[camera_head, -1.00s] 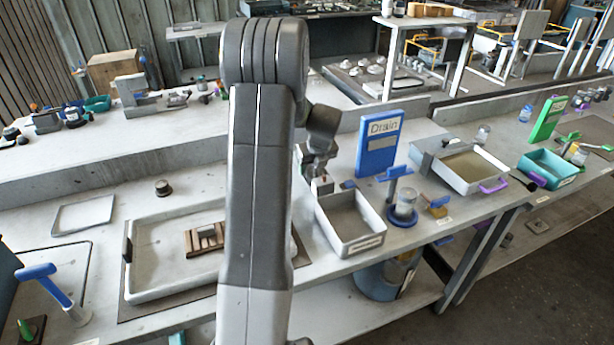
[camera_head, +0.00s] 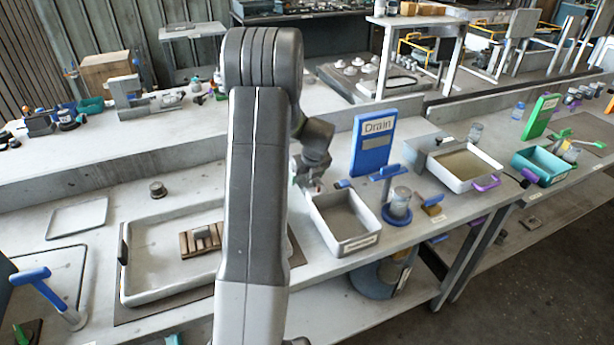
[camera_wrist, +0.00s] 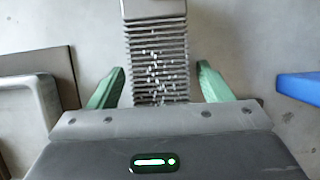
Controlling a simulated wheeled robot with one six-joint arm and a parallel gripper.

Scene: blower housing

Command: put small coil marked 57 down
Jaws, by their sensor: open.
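A grey ribbed part (camera_wrist: 158,62) with white specks, which looks like the coil, lies below my gripper in the wrist view. A smooth grey block-like end joins it at the top of the picture. No number 57 can be read on it. My gripper (camera_wrist: 160,70) has its two green fingers apart, one on each side of the ribbed part, with gaps to both. In the head view my gripper (camera_head: 306,176) is low over the bench, just left of the open grey tray; my arm hides much of that spot, and the coil cannot be made out there.
The grey tray (camera_head: 371,241) stands right of my gripper, with the blue Drain sign (camera_head: 373,142) behind it. A jar on a blue stand (camera_head: 398,214) is further right. A large shallow tray (camera_head: 126,275) with a slatted wooden piece (camera_head: 203,240) lies left of my arm.

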